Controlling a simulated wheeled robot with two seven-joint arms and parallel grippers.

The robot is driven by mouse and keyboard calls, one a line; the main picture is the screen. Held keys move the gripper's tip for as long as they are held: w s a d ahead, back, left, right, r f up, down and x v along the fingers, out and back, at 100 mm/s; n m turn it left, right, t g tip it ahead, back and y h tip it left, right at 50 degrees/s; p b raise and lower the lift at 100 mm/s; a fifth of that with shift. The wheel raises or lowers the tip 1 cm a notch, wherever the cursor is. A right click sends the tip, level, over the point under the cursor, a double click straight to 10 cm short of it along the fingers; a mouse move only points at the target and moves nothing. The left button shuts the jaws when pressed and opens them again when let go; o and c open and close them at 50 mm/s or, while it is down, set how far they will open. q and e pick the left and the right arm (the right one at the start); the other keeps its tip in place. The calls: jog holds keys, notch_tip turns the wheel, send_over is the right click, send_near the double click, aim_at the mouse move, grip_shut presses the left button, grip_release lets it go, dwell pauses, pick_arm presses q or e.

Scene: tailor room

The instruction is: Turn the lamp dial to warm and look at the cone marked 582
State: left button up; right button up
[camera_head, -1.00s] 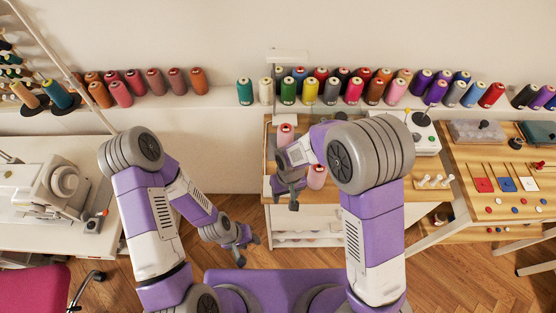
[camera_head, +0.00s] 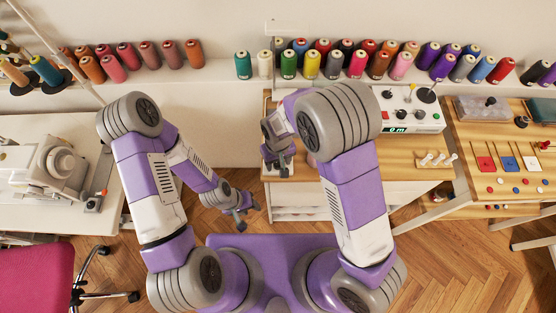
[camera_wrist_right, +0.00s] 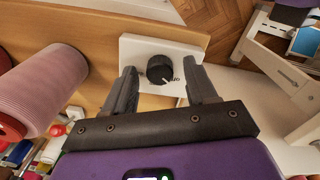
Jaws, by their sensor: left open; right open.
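A black round dial (camera_wrist_right: 160,69) sits on a white plate (camera_wrist_right: 190,45) in the right wrist view. Its pointer setting and the partly covered lettering beside it cannot be read. My right gripper (camera_wrist_right: 162,75) is open, with one finger on each side of the dial; contact cannot be told. In the head view my right gripper (camera_head: 277,167) is at the left edge of the wooden table. A pink cone (camera_wrist_right: 50,88) stands left of the fingers in the wrist view; no number shows on it. My left gripper (camera_head: 243,218) is open and empty, low over the floor.
Several coloured thread cones (camera_head: 310,65) line the back shelf. A control box (camera_head: 412,118) with a lit display stands on the wooden table (camera_head: 385,168). A sewing machine (camera_head: 55,165) is on the left. A pegboard table (camera_head: 490,140) stands on the right.

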jog(key=shift+c, duration=0.3)
jog(key=c, duration=1)
jog(key=m+p, duration=0.1)
jog(key=m, duration=0.4)
jog(key=shift+r+m, duration=0.1)
jog(key=shift+m, duration=0.3)
jog(key=shift+m+p, duration=1.15)
jog(key=shift+m, duration=1.35)
jog(key=o, duration=1.1)
jog(key=shift+c, duration=0.2)
